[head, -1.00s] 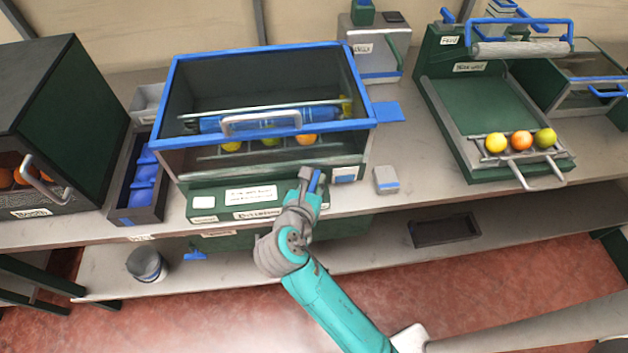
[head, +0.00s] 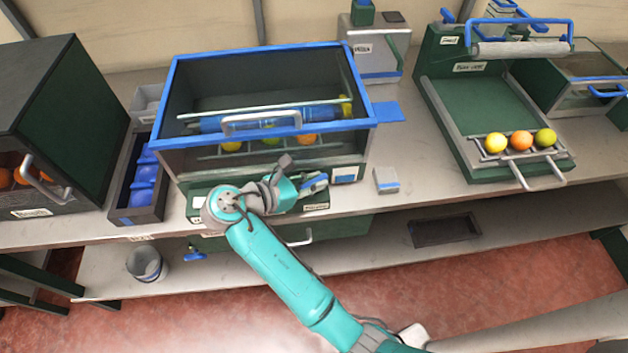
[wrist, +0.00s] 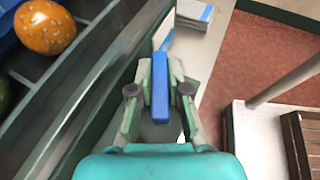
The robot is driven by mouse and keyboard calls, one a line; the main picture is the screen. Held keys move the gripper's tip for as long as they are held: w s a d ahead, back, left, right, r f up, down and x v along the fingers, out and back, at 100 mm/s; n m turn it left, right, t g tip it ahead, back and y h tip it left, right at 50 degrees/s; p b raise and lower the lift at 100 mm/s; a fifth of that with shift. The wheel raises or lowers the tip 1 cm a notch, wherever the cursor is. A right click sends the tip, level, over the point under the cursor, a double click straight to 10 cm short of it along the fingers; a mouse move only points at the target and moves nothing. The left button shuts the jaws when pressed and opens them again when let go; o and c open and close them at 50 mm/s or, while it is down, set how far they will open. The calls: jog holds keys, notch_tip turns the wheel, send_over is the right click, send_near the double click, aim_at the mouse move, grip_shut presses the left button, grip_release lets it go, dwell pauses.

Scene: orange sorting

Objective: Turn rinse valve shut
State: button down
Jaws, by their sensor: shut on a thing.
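The rinse valve appears as a blue lever (wrist: 160,92) on the front panel of the blue-framed washing tank. In the wrist view it lies lengthwise between the two fingers of my gripper (wrist: 161,72), which are shut on its sides. In the head view my gripper (head: 314,183) reaches in from the left, low along the green front panel. The lever is mostly hidden there by the fingers. The valve's body is also hidden, so its exact angle is hard to tell.
The blue-framed tank (head: 271,48) holds several fruits behind its clear front. A small grey and blue block (head: 386,180) sits on the bench just right of my gripper. A blue tap (head: 195,254) and a grey bucket (head: 146,264) are on the lower shelf.

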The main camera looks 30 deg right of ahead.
jog(key=shift+m+g, duration=0.3)
jog(key=shift+g, duration=0.2)
jog(key=c, duration=1.4)
grip_release()
